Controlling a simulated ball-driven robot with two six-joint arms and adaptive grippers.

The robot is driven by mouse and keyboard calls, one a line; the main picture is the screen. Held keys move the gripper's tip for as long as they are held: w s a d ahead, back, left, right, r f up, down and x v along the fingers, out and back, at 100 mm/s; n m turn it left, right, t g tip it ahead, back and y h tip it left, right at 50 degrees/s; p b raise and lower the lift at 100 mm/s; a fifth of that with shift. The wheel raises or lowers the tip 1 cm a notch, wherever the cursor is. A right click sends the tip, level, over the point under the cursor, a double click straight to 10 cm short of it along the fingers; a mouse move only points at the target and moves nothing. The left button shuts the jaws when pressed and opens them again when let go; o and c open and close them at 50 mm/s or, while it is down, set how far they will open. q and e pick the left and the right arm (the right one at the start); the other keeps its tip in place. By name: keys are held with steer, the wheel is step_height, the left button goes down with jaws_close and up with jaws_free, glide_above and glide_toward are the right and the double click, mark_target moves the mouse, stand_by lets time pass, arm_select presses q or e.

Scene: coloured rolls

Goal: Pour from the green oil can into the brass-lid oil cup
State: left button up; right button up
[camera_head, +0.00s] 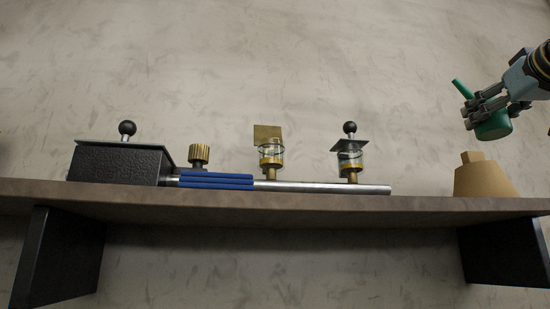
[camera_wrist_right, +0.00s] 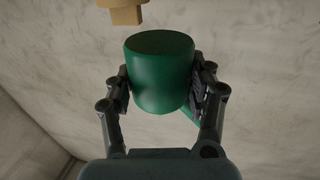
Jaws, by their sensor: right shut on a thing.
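The green oil can (camera_head: 495,126) is at the far right of the head view, in the air above the shelf, with its spout pointing up and to the left. My right gripper (camera_head: 472,112) is shut on it. In the right wrist view, the green can (camera_wrist_right: 160,75) sits between the two fingers. The brass-lid oil cup (camera_head: 270,157) is a glass cup with brass fittings at the middle of the shelf. Its square brass lid (camera_head: 267,133) stands upright at the cup's back, so the cup looks open. The can is well to its right.
A second glass cup (camera_head: 350,162) has a dark lid with a black ball knob. A tan stepped block (camera_head: 484,181) stands below the can. A steel bar (camera_head: 320,187), blue rods (camera_head: 215,181), a brass knob (camera_head: 199,154) and a black box (camera_head: 118,164) fill the left and middle.

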stand_by(0.6)
steer(key=shift+w+r, duration=0.2)
steer(key=shift+w, duration=0.05)
steer(key=w+a+r+n+y, duration=0.2)
steer(key=w+a+r+y, duration=0.15)
steer(key=w+a, duration=0.45)
steer(key=w+a+r+n+y, duration=0.25)
steer(key=w+a+r, duration=0.2)
steer(key=a, duration=0.45)
steer(key=w+a+r+n+g+y, duration=0.1)
steer(key=w+a+r+y, duration=0.1)
steer(key=a, duration=0.9)
steer(key=shift+a+r+n+y, duration=0.3)
steer(key=shift+r+n+y, duration=0.05)
steer(key=shift+y, duration=0.35)
steer(key=shift+a+n, duration=0.1)
steer(key=shift+n, duration=0.2)
steer(key=shift+s+a+r+n+t+y, duration=0.25)
steer(key=shift+a+n, duration=0.2)
steer(key=shift+n, duration=0.7)
steer(key=shift+s+a+r+n+t+y, duration=0.15)
steer(key=shift+s+a+n, duration=0.25)
steer(key=shift+n, duration=0.8)
steer(key=shift+s+a+r+n+t+y, duration=0.1)
steer(key=shift+s+a+n+t+y, duration=0.25)
steer(key=shift+n, duration=0.8)
